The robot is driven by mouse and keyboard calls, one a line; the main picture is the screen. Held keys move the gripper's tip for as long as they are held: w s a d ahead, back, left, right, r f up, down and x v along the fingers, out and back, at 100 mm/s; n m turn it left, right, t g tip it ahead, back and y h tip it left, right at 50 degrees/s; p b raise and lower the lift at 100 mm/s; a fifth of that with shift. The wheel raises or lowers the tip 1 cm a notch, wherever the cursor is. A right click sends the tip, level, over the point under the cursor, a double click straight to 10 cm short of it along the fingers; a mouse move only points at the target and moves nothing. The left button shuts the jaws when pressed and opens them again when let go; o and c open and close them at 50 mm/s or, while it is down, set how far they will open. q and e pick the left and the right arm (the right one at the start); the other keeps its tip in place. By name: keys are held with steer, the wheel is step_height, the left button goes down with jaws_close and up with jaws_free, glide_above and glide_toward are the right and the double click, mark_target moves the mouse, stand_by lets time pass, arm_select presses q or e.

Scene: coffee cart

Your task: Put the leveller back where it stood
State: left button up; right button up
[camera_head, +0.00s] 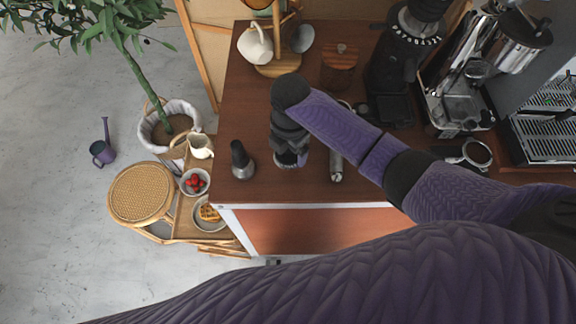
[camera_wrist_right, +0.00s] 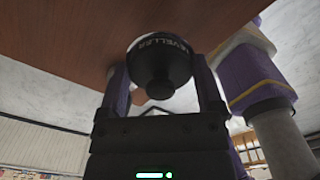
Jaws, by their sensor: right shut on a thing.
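The leveller (camera_wrist_right: 157,62) is a round dark piece with white lettering around its rim and a narrow knob. In the right wrist view it sits between the two fingers of my right gripper (camera_wrist_right: 162,88), which is shut on it. In the head view my right gripper (camera_head: 289,146) points down over the front of the wooden counter (camera_head: 262,185). The leveller's lettered rim (camera_head: 291,161) shows just under it, the rest hidden by the hand. I cannot tell whether the leveller touches the counter. My left gripper is not in view.
A metal-handled tool (camera_head: 337,168) lies to the right. A wooden canister (camera_head: 341,66), grinder (camera_head: 394,62) and cup stand (camera_head: 279,68) are behind. Bare counter lies between tamper and gripper.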

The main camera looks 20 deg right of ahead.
mark_target(290, 159)
step_height(290, 159, down, 5)
steer(key=shift+f+b, duration=0.1)
steer(key=shift+b, duration=0.65)
steer(key=o, duration=1.3)
steer(key=shift+r, duration=0.3)
step_height(290, 159, up, 11)
steer(key=p, duration=0.4)
steer(key=shift+r, duration=0.3)
